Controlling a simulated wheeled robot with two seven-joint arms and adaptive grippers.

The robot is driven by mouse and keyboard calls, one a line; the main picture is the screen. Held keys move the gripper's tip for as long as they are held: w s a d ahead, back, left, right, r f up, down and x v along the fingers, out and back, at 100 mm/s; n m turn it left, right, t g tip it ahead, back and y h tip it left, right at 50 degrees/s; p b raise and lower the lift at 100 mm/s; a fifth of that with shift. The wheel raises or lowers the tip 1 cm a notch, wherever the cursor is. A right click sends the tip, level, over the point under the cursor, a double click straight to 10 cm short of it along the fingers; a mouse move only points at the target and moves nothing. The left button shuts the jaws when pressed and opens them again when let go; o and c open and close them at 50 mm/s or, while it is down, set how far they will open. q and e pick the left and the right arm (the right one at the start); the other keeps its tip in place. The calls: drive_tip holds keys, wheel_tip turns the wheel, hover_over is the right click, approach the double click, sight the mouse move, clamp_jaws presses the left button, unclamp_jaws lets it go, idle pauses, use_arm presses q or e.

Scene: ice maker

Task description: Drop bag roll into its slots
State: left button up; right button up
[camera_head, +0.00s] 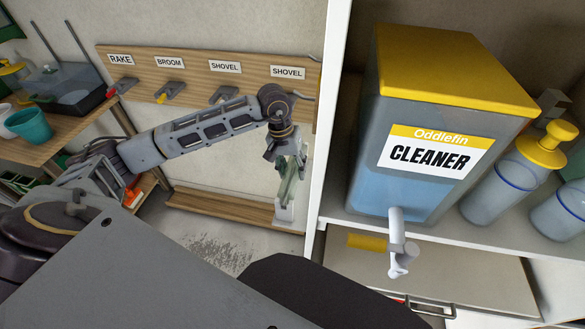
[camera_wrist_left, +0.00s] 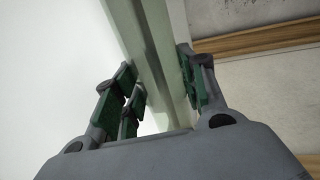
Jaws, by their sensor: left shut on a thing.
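My left gripper (camera_head: 289,180) points down in front of the wooden rack, just left of the white cabinet's side. In the left wrist view, its green-padded fingers (camera_wrist_left: 160,95) are closed around a long, pale grey-green thing (camera_wrist_left: 160,35). In the head view, a pale piece (camera_head: 285,213) shows below the fingers. I cannot tell whether this thing is the bag roll. No bag roll or slot for one can be made out clearly. My right gripper is not in view.
The wall rack (camera_head: 200,63) carries RAKE, BROOM and SHOVEL labels. The white cabinet (camera_head: 330,85) stands close right of my gripper. It holds a yellow-lidded cleaner tank (camera_head: 365,150) with a protruding tap (camera_head: 398,240), and bottles. A teal cup (camera_head: 30,126) stands on the left table.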

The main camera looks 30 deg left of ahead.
use_arm(q)
drive_tip(key=shift+f+b, duration=1)
drive_tip(key=shift+b, duration=0.05)
idle(0.6)
drive_tip(key=o, duration=1.2)
drive_tip(key=shift+r, duration=0.2)
